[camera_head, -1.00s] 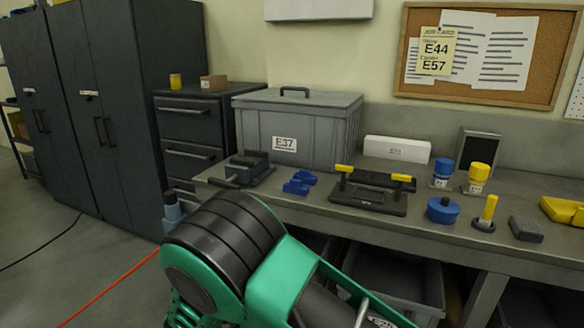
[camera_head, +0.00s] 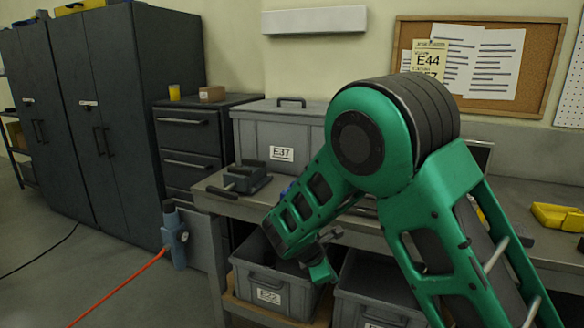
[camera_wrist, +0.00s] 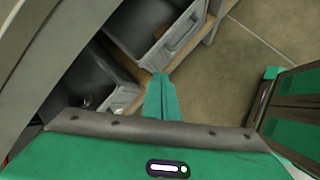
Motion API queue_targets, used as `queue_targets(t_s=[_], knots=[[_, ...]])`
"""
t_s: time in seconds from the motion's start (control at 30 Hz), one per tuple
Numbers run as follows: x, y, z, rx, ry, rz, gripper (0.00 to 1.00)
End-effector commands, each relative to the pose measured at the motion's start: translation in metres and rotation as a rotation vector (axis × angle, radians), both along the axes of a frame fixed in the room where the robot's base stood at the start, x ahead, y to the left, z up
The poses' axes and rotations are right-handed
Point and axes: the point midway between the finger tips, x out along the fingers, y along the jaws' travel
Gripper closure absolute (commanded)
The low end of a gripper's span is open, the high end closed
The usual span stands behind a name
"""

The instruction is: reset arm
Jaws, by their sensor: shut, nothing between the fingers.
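My green arm rises in front of the workbench (camera_head: 215,197) in the head view and bends down to the left. My gripper (camera_head: 322,270) hangs below the bench top, in front of the open lower shelf. In the wrist view my gripper (camera_wrist: 160,82) shows its green fingers together, with nothing between them. The fingers point towards the floor and the shelf edge. My arm hides most of the bench top's middle.
Grey bins, one labelled E22 (camera_head: 268,296), stand on the lower shelf close to my gripper. A vise (camera_head: 247,178) and the lidded bin E37 (camera_head: 262,135) are on the bench. A yellow tray (camera_head: 556,217) lies at right. Floor at left is open, with a red cable (camera_head: 120,288).

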Motion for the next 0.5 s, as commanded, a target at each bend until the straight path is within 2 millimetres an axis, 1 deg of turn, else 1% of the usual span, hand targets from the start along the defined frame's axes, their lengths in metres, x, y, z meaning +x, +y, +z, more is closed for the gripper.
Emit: queue_targets(t_s=[0.03,0.07,0.1,0.17,0.2,0.27,0.3,0.37,0.4,0.47,0.5], knots=[[-0.004,-0.03,0.016,0.046,-0.01,-0.103,1.0],[-0.008,-0.045,0.023,0.071,-0.015,-0.163,1.0],[-0.014,-0.065,0.032,0.104,-0.024,-0.245,1.0],[-0.025,-0.094,0.046,0.152,-0.035,-0.362,1.0],[-0.033,-0.113,0.054,0.182,-0.042,-0.443,1.0],[-0.048,-0.14,0.066,0.226,-0.055,-0.562,1.0],[-0.058,-0.157,0.074,0.255,-0.064,-0.641,1.0],[-0.076,-0.18,0.085,0.296,-0.078,-0.758,1.0],[-0.088,-0.195,0.092,0.323,-0.089,-0.836,1.0],[-0.108,-0.216,0.101,0.362,-0.104,-0.952,1.0],[-0.122,-0.228,0.107,0.387,-0.113,-1.029,1.0]])
